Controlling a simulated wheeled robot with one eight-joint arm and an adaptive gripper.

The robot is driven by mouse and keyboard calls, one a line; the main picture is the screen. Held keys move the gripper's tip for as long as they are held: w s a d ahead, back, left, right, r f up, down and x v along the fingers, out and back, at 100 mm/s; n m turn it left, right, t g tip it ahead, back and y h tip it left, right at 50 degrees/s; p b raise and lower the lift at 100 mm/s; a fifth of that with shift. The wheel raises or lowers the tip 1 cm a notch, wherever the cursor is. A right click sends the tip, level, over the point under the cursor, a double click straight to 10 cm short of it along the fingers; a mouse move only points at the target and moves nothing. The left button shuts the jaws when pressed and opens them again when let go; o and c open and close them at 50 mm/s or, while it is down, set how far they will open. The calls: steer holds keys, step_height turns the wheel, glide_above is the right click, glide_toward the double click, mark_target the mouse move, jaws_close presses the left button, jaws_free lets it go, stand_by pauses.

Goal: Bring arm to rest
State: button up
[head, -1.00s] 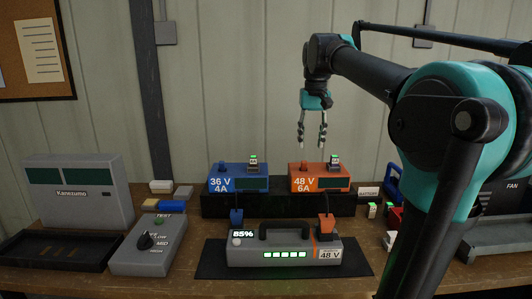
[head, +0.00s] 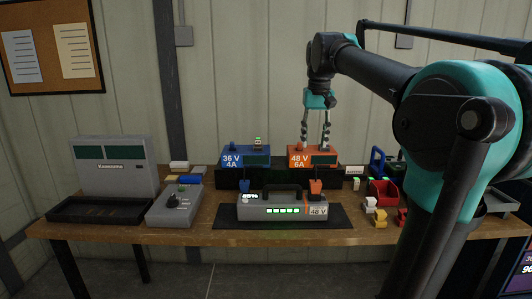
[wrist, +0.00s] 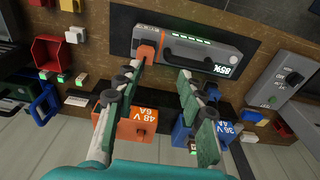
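My gripper (head: 316,142) hangs pointing down from the teal wrist, in front of or above the orange 48 V 6A charger (head: 301,161). In the wrist view its two fingers (wrist: 160,85) stand apart with nothing between them, so it is open and empty. The orange charger also shows in the wrist view (wrist: 133,130), partly behind a finger. The blue 36 V 4A charger (head: 233,162) stands to its left. The grey battery (head: 255,209) lies on a dark mat, with a lit green bar and an orange plug (head: 316,185) at its right end.
A grey Kanezumo machine (head: 120,160), a black tray (head: 95,212) and a grey test box with a knob (head: 170,210) stand at the left. A red bin (head: 383,188) and small blocks sit at the right. The wooden bench top (head: 140,230) has a clear front strip.

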steer(key=s+d+f+t, duration=0.1)
steer(key=s+f, duration=0.5)
steer(key=f, duration=0.6)
steer(key=s+d+f+t, duration=0.1)
steer(key=s+f, duration=0.6)
steer(key=f, duration=0.6)
steer(key=s+d+f+t, duration=0.1)
steer(key=s+d+f, duration=0.1)
steer(key=s+f, duration=0.5)
step_height(320, 180, down, 6)
steer(key=shift+s, duration=0.15)
